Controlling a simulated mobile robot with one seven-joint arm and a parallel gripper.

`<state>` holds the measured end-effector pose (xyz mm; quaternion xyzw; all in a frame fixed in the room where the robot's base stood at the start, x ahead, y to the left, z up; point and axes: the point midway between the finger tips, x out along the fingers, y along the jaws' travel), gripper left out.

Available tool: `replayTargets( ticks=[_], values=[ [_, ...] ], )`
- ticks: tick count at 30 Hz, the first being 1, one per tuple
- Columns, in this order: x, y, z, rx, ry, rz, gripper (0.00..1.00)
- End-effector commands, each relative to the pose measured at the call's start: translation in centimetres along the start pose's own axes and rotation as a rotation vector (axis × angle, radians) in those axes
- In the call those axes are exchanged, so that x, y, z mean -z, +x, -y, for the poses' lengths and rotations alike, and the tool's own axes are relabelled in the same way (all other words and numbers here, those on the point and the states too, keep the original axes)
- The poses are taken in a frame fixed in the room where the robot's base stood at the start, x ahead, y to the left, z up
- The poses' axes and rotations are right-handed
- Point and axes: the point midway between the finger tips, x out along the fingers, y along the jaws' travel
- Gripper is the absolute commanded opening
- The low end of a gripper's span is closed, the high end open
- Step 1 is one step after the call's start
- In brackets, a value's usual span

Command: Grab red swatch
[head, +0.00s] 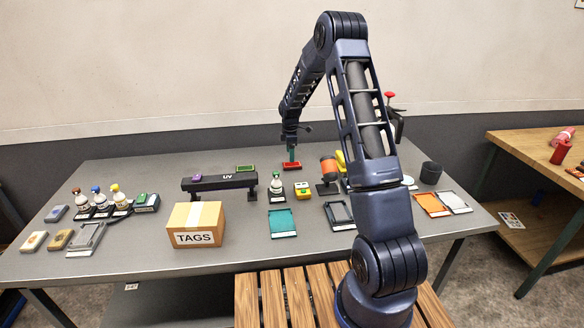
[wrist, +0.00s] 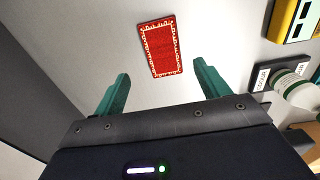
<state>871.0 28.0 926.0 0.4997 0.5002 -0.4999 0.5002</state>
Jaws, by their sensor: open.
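The red swatch (wrist: 161,47) is a small rectangle with a cream patterned border. In the wrist view it lies flat on the grey table, just beyond and between my fingertips. In the head view the red swatch (head: 292,166) shows at the back middle of the table, right under my gripper (head: 291,152). My gripper also shows in the wrist view (wrist: 163,75), with its two green fingers spread apart and nothing between them. The fingers look apart from the swatch. How high they are above the table is hard to tell.
A UV bar (head: 218,183) stands left of the swatch, with a green swatch (head: 245,168) on top. An orange roller (head: 329,168) is to the right. A TAGS box (head: 195,225) sits nearer the front.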

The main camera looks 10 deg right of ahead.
Motion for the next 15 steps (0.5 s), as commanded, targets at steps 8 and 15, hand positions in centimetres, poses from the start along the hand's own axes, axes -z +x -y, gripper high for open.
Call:
replayTargets(
  ticks=[8, 15],
  values=[
    [-0.4, 2.2, 0.5, 0.003, -0.001, 0.000, 0.75],
    [-0.7, 5.1, 0.6, 0.001, 0.000, 0.000, 0.75]
  ],
)
